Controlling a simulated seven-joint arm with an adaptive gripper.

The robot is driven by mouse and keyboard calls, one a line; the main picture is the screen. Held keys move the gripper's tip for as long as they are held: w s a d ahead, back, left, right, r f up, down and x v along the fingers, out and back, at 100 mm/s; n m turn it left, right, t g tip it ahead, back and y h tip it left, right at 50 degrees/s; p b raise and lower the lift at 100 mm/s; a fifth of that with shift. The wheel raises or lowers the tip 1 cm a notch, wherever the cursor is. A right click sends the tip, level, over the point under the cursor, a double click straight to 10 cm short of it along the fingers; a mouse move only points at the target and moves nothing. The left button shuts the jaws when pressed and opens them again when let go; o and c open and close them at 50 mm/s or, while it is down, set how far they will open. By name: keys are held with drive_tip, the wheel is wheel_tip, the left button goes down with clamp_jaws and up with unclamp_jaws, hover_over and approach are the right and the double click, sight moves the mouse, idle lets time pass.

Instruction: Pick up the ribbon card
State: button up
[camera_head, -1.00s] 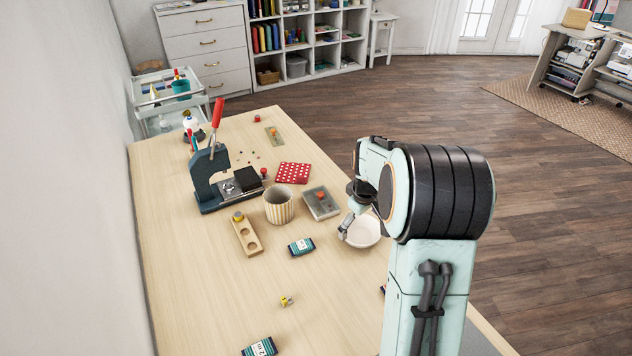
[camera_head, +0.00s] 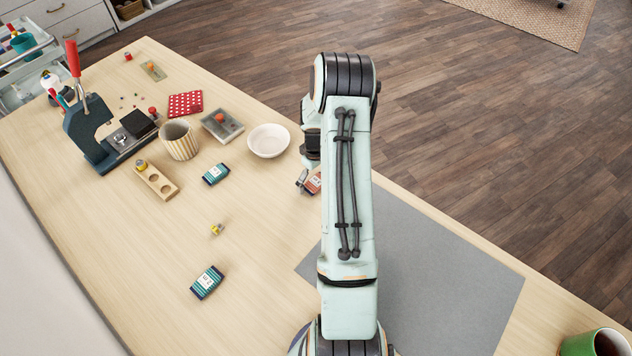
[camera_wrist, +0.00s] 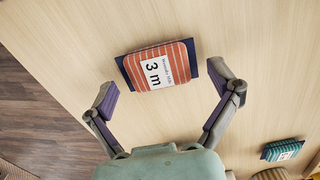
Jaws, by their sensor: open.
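An orange-brown striped ribbon card (camera_wrist: 135,71) with a navy backing and a white "3 m" label lies flat on the table in the wrist view. In the head view this card (camera_head: 314,184) is partly hidden by my arm. My gripper (camera_wrist: 163,88) is open and empty, with its fingers spread on either side of the card's near edge, apart from it. In the head view my gripper (camera_head: 302,181) is beside the card. A teal ribbon card (camera_head: 215,174) lies mid-table and also shows in the wrist view (camera_wrist: 283,151). Another teal card (camera_head: 207,282) lies nearer the front.
A white bowl (camera_head: 268,141) stands behind my gripper, near the table edge. A striped cup (camera_head: 179,141), a wooden block with holes (camera_head: 157,180) and a red-handled press (camera_head: 92,125) stand left. A grey mat (camera_head: 430,275) lies right; a green mug (camera_head: 594,344) is front right.

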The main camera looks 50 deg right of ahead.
drive_tip(key=c, duration=0.7)
drive_tip(key=shift+c, duration=0.2)
drive_tip(key=shift+r, duration=0.35)
drive_tip(key=c, duration=0.4)
drive_tip(key=shift+o, duration=0.2)
wheel_tip(320, 180, up, 2)
drive_tip(key=shift+r, duration=0.25)
drive_tip(key=s+a+r, duration=0.9)
drive_tip(key=a+r, duration=0.1)
drive_tip(key=shift+s, duration=0.35)
